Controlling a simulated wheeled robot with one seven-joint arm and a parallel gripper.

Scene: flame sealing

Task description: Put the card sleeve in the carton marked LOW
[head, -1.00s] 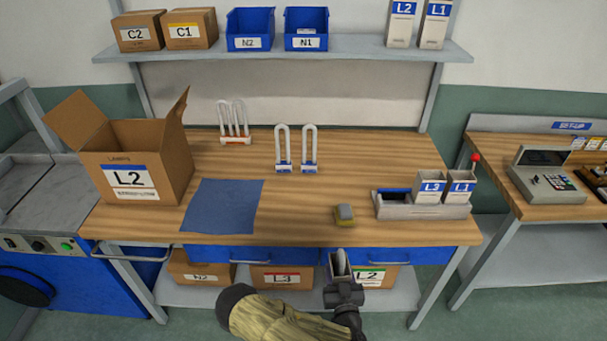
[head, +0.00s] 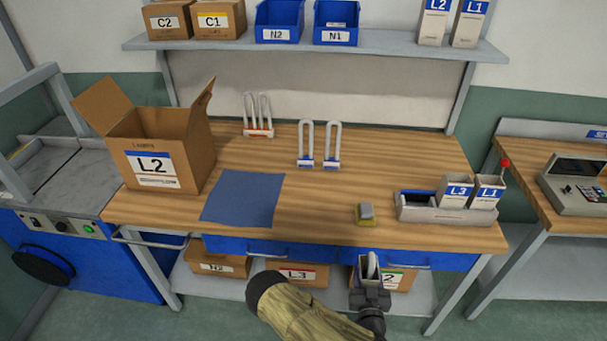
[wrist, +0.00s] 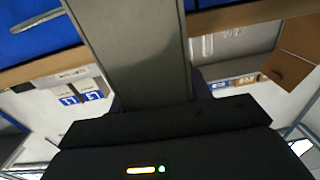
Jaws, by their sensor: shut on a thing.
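My gripper (head: 371,297) is shut on a grey card sleeve (head: 360,275), held upright in front of the bench's front edge. A white looped piece shows in the sleeve's open top. In the wrist view the sleeve (wrist: 130,45) is a broad grey panel rising from the jaws. An open carton (head: 170,150) with raised flaps stands on the bench at the left, its blue-banded label reading L2. I cannot read LOW on any carton. The gripper is well to the right of the open carton and nearer me.
A blue mat (head: 243,198) lies beside the carton. A grey holder (head: 430,213) carries sleeves L3 and L1 at the right, near a yellow-grey block (head: 366,213). White looped lamps stand at the back. Closed cartons (head: 298,274) sit on the shelf below.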

